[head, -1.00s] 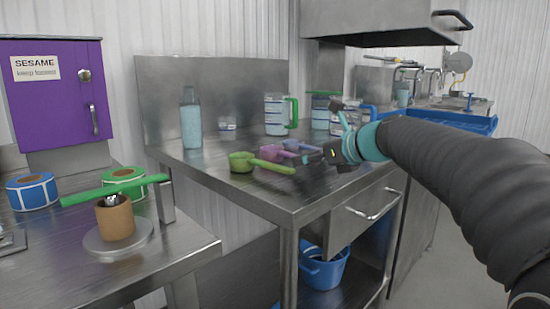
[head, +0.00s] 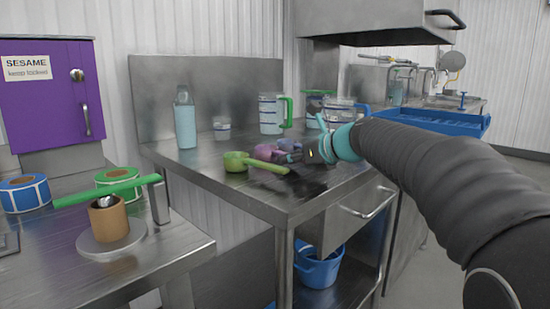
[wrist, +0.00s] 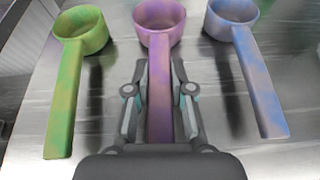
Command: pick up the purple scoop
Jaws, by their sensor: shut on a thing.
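The purple scoop (wrist: 159,22) is in the middle of the wrist view, its cup at the top and its handle running down between my fingers. My gripper (wrist: 159,85) is shut on that handle. In the head view the purple scoop (head: 264,152) shows on the steel table behind the green scoop, and my gripper (head: 305,155) reaches it from the right. Whether the scoop touches the table is hard to tell. The green scoop (wrist: 75,55) lies to its left and the blue scoop (wrist: 240,45) to its right, both apart from my fingers.
A blue-handled jug (head: 340,112) is near my wrist. The steel table (head: 200,165) is clear at its front left.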

